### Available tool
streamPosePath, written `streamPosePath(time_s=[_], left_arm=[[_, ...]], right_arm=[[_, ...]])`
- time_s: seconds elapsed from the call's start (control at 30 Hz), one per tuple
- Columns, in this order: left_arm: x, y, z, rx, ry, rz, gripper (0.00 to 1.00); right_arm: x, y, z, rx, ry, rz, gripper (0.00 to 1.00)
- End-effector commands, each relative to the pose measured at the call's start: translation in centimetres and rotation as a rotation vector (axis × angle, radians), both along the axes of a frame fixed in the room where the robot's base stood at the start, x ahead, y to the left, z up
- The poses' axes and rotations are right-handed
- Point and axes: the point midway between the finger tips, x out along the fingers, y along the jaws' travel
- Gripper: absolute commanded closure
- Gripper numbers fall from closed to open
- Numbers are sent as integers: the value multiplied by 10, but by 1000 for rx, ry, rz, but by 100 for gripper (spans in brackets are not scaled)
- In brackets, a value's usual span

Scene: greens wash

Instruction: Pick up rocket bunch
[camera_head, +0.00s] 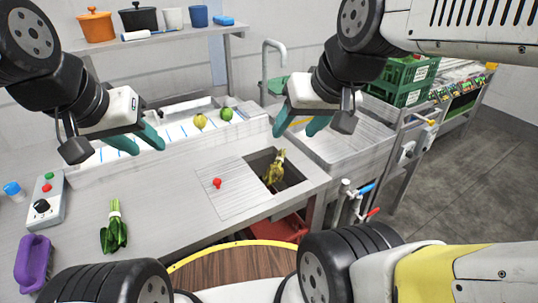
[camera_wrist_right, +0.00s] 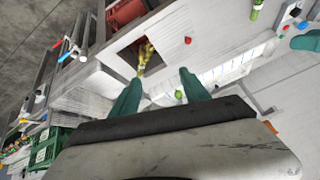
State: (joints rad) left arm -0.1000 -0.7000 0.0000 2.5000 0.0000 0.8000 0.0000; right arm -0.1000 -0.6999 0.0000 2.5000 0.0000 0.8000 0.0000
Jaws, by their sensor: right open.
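A dark green leafy bunch (camera_head: 113,232) with pale tied stems lies on the counter at the left; its stem end appears at the top of the right wrist view (camera_wrist_right: 257,8). A yellowish, wilted-looking bunch (camera_head: 273,172) sits in the square counter opening and also shows in the wrist view (camera_wrist_right: 145,54). I cannot tell for certain which is rocket. My right gripper (camera_head: 296,134) is open and empty above and behind the opening. My left gripper (camera_head: 149,149) is open and empty above the trough's front edge, up and right of the green bunch.
A purple object (camera_head: 33,262) and a control box (camera_head: 43,203) are at left. A trough (camera_head: 180,128) holds two round items. A sink (camera_head: 335,140) and green crates (camera_head: 405,82) are at right.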

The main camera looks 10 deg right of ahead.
Motion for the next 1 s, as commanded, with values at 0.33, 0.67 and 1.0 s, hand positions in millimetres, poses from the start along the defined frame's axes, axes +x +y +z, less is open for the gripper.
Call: streamPosePath(time_s=[0.33,0.67,1.0], left_arm=[[0,0,0,0,0,0,64],[0,0,0,0,0,0,64],[0,0,0,0,0,0,64]], right_arm=[[50,1,-11,76,138,-58,45],[153,-4,-80,108,398,-246,45],[224,-14,-177,-5,555,-432,45]])
